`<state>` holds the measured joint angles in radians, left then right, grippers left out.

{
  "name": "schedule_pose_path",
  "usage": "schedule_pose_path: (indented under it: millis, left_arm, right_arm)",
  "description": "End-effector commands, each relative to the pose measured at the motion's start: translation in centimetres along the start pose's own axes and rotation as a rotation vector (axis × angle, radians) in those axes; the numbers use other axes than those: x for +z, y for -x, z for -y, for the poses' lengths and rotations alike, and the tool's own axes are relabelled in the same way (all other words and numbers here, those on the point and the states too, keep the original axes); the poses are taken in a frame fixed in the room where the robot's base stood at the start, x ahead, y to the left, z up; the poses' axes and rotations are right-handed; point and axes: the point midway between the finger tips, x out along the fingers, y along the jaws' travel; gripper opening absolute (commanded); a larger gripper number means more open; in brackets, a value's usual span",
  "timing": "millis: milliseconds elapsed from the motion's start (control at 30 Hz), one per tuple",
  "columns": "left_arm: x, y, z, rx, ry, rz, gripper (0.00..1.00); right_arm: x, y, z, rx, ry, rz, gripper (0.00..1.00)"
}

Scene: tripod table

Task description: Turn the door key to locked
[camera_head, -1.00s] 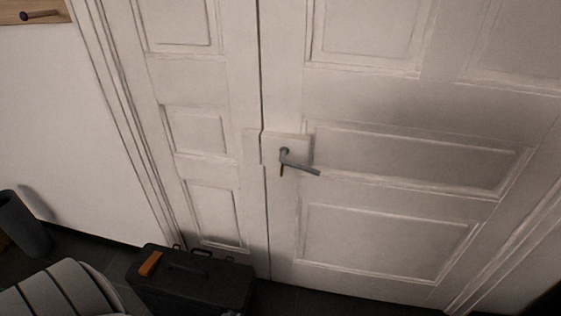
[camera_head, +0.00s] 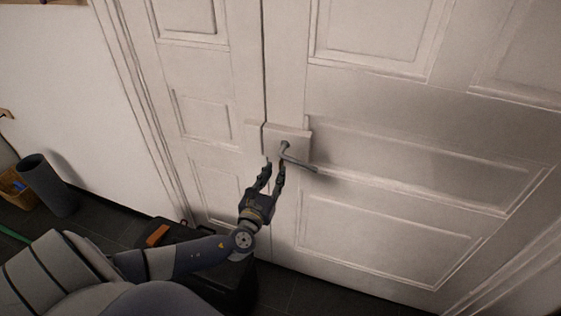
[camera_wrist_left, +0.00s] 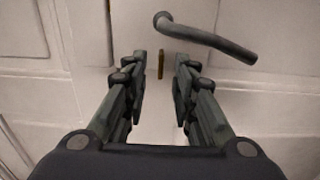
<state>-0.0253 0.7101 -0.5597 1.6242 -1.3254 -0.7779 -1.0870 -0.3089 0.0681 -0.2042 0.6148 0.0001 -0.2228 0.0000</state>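The white door (camera_head: 400,105) is closed, with a grey lever handle (camera_head: 298,160) on a pale lock plate. The handle also shows in the left wrist view (camera_wrist_left: 205,38), reaching to the right. The key (camera_wrist_left: 161,65) is a thin, upright, brownish piece below the handle's pivot. In the head view the key is hidden or too small to tell. My left gripper (camera_head: 274,162) is open just below the lock plate. In the left wrist view its fingers (camera_wrist_left: 161,70) stand on either side of the key, apart from it. My right gripper is not in view.
A dark toolbox (camera_head: 225,285) with an orange piece (camera_head: 157,236) on top stands on the floor under my left arm. A dark cylindrical bin (camera_head: 48,185) and a basket (camera_head: 14,188) stand at the left wall.

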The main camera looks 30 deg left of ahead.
Motion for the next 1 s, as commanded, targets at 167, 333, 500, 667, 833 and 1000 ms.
schedule_pose_path:
  millis: [167, 333, 500, 667, 833, 1000]
  left_arm:
    - [0.1, -3.2, 0.0, 0.001, 0.001, 0.001, 0.25]
    - [0.0, -5.1, 0.0, 0.000, 0.001, -0.001, 0.25]
    - [-0.1, -5.9, 0.0, 0.000, 0.002, -0.002, 0.25]
    - [-0.1, -6.0, 0.0, 0.000, 0.002, -0.002, 0.25]
    - [-0.1, -6.0, 0.0, 0.000, 0.002, -0.002, 0.09]
    - [-0.1, -6.0, 0.0, 0.000, 0.002, -0.002, 0.00]
  right_arm:
    - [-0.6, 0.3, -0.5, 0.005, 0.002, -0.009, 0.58]
    - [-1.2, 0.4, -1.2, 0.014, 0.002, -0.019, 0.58]
    - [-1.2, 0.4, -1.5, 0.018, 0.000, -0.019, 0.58]
    - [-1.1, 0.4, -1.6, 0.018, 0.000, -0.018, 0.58]
    - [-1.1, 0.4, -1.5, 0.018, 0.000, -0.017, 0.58]
    - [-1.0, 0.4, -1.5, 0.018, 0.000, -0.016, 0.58]
